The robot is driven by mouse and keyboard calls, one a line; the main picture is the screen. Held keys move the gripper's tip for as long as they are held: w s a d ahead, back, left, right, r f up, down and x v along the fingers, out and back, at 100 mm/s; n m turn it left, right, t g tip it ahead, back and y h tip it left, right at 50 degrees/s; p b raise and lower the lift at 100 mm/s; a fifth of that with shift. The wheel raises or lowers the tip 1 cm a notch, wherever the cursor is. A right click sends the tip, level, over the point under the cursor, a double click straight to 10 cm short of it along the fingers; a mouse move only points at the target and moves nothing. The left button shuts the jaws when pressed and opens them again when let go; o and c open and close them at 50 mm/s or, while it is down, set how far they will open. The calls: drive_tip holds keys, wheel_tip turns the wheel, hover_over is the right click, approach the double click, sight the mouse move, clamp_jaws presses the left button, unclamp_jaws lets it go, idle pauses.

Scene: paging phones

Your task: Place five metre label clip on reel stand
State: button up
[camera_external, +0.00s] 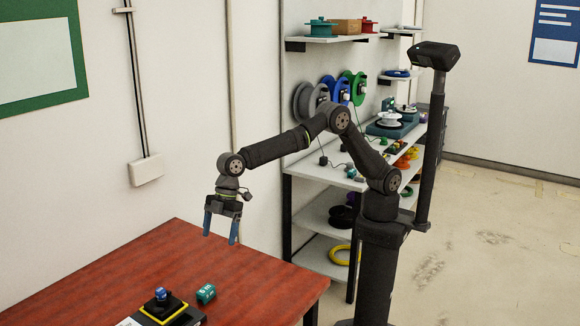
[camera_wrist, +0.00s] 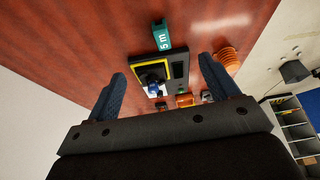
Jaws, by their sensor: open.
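The five metre label clip (camera_external: 206,293) is a small teal block with white lettering, lying on the red table beside the reel stand. It also shows in the wrist view, reading "5 m" (camera_wrist: 161,36). The reel stand (camera_external: 165,310) is a dark base with a yellow-edged square and a blue-topped post; it also shows in the wrist view (camera_wrist: 179,71). Clip and stand look close together; I cannot tell if they touch. My gripper (camera_external: 221,235) is open and empty, pointing down above the table, well above both. Its blue fingers also show in the wrist view (camera_wrist: 160,85).
The red wooden table (camera_external: 130,265) is bare behind the stand. An orange ribbed item (camera_wrist: 229,60) and small orange and grey pieces (camera_wrist: 185,100) lie near the stand. A shelf unit (camera_external: 330,180) with cable reels stands behind my arm. A wall is close behind the table.

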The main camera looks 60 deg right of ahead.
drive_tip(key=m+t+h, duration=0.4)
drive_tip(key=m+t, duration=0.5)
drive_tip(key=m, duration=0.9)
approach(209, 291)
drive_tip(key=x, duration=0.5)
drive_tip(key=shift+d+f, duration=0.15)
drive_tip(key=shift+f, duration=0.3)
drive_tip(key=x, duration=0.5)
drive_tip(key=shift+w+r, duration=0.15)
drive_tip(key=shift+w, duration=0.1)
drive_tip(key=c, duration=1.1)
drive_tip(key=shift+r, duration=0.1)
wheel_tip(209, 291, up, 4)
drive_tip(key=shift+f, duration=0.1)
drive_tip(key=w+d+r, duration=0.2)
drive_tip(key=d, duration=0.1)
drive_tip(key=w+d+r, duration=0.2)
drive_tip(key=w, duration=0.1)
drive_tip(key=w+d+r, duration=0.2)
drive_tip(key=d+r, duration=0.1)
drive_tip(key=shift+w+d, duration=0.3)
